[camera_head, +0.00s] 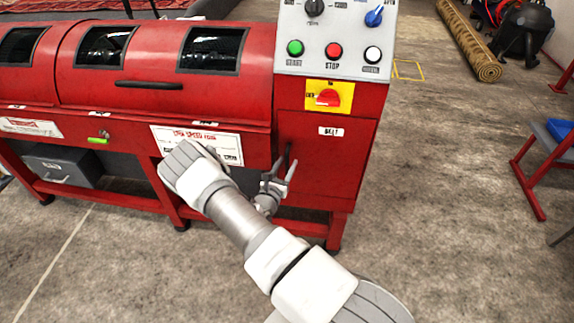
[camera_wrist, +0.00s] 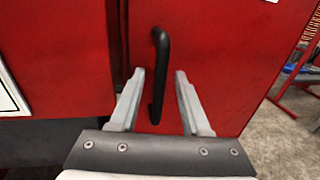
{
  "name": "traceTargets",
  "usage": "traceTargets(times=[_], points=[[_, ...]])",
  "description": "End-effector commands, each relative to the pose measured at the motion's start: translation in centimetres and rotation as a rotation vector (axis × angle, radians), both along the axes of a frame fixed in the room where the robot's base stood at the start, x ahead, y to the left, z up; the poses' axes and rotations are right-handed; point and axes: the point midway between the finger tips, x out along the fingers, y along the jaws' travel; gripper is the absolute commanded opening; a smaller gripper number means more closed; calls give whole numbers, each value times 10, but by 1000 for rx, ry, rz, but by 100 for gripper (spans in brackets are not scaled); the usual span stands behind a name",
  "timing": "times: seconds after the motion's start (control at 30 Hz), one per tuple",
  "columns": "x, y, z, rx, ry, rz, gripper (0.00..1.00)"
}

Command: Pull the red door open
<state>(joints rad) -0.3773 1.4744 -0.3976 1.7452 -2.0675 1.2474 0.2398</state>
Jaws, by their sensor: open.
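The red door (camera_head: 318,165) is the front panel under the control box, marked "BELT", and it looks closed. It fills much of the wrist view (camera_wrist: 222,55). Its black upright bar handle (camera_wrist: 160,62) stands near the door's left edge; in the head view the handle (camera_head: 288,153) is a thin dark bar just above my gripper. My gripper (camera_head: 280,178) is open in front of the door. In the wrist view its two fingers (camera_wrist: 160,74) point at the door, with the handle's lower part showing between them. I cannot tell whether either finger touches the handle.
The red machine's long hood (camera_head: 160,85) with windows extends left. The control panel (camera_head: 335,40) and yellow-red switch (camera_head: 329,96) are above the door. A red-legged stand (camera_head: 530,175) and a rolled rug (camera_head: 470,42) are right. Concrete floor between is clear.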

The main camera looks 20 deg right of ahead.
Motion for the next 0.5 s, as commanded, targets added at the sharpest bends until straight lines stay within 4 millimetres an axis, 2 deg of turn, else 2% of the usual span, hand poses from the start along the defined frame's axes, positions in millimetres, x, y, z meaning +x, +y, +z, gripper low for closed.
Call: traceTargets(times=[0.37, 0.5], points=[[6, -5, 1, 0, -1, 1, 47], [6, -5, 1, 0, -1, 0, 26]])
